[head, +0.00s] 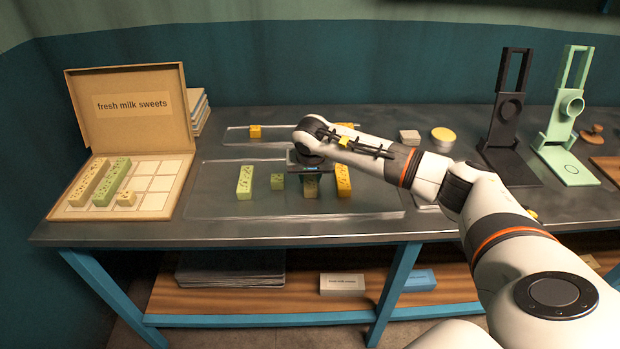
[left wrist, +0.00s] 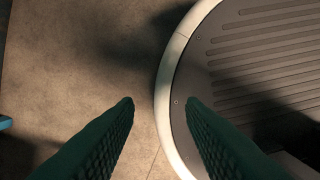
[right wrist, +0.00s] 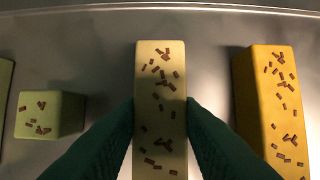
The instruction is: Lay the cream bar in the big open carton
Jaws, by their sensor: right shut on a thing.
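The cream bar (right wrist: 160,150), pale with brown flecks, stands lengthwise between the fingers of my right gripper (right wrist: 160,105). The big open carton (head: 150,210) is at the left, lid up, with a divided base. It holds a yellowish bar (head: 87,182), a green bar (head: 111,183) and a small pale cube (head: 127,198). My left gripper (left wrist: 160,103) is open and empty above the floor.
On the front tray (head: 215,208) are a green bar (head: 245,183), a green cube (head: 277,181) and a yellow bar (head: 343,181) close by. A rear tray holds a yellow cube (head: 255,131). Dark (head: 507,140) and mint (head: 566,140) stands are at right.

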